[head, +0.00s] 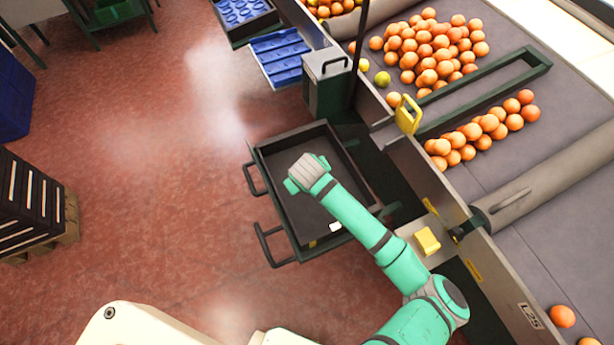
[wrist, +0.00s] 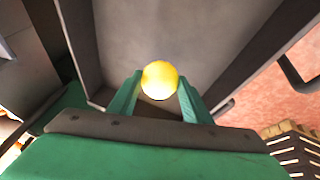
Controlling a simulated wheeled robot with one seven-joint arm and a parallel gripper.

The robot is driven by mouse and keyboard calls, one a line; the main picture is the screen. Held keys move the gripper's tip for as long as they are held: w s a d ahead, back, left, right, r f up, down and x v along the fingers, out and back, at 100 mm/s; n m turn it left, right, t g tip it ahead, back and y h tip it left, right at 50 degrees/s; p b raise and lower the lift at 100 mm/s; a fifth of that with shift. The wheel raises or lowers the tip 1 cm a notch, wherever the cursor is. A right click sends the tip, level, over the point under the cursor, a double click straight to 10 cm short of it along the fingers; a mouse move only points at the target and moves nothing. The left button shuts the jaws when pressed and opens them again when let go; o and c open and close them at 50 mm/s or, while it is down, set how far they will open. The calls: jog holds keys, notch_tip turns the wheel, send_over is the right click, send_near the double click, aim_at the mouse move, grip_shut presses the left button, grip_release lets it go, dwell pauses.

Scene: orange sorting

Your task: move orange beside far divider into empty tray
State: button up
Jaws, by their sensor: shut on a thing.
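My gripper (head: 305,173) is over the dark tray (head: 345,160) in the head view. In the wrist view, my gripper (wrist: 160,84) is shut on a round fruit, the orange (wrist: 159,79), which looks bright yellow there. The orange sits between the two green fingertips, and the grey tray floor (wrist: 195,35) shows behind it. In the head view the orange is hidden by my gripper. The tray holds no fruit that I can see; a small white label (head: 335,227) is at its near edge. The green divider (head: 490,85) stands on the conveyor, upper right.
Several oranges (head: 430,50) pile beyond the divider, and several more (head: 487,128) line its near side. A yellow bracket (head: 408,114) stands on the conveyor's edge. A blue tray (head: 278,55) lies beyond the dark tray. A crate stack (head: 28,205) is at left; red floor (head: 150,150) between is clear.

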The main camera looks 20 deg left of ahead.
jog(key=shift+f, duration=1.7)
dwell(1.3)
jog(key=o, duration=1.7)
jog(key=shift+c, duration=0.2)
jog(key=shift+r, duration=0.15)
jog(key=shift+v, duration=2.35)
notch_tip(320, 180, up, 7)
